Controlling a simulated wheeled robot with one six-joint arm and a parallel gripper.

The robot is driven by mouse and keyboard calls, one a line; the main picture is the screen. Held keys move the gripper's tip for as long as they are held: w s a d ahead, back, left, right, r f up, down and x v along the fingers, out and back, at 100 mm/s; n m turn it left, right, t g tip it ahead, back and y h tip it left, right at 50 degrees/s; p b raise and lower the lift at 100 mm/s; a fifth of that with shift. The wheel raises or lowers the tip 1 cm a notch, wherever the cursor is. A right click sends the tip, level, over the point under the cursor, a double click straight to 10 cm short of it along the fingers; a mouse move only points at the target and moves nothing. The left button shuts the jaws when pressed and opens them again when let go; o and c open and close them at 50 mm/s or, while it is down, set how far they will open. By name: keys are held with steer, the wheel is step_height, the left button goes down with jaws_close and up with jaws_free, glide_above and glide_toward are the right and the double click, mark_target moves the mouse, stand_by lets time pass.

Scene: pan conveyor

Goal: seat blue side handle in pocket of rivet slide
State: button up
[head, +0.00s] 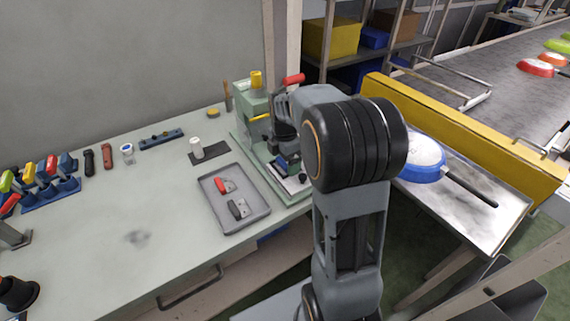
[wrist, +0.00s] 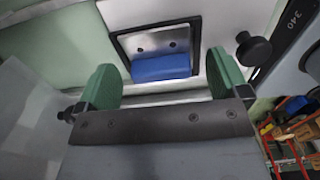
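The blue side handle (wrist: 161,68) shows in the wrist view with its metal plate (wrist: 158,42), which has two holes. The plate lies inside the dark-framed pocket (wrist: 117,42) of the pale rivet slide (wrist: 205,15), and the blue grip is at the near side of the frame. My gripper (wrist: 162,78) is open, with its green fingers apart on either side of the blue grip and a gap on both sides. In the head view the handle (head: 282,161) is a small blue patch on the green press (head: 250,115); my arm hides much of the area.
A grey tray (head: 206,196) holds a red handle (head: 222,185) and a black handle (head: 238,209). A blue pan (head: 422,166) rests on the metal table at right, beside a yellow barrier (head: 465,130). A black knob (wrist: 252,49) stands right of the pocket.

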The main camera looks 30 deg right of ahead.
steer(key=c, duration=1.1)
steer(key=shift+o, duration=0.2)
steer(key=shift+r, duration=0.15)
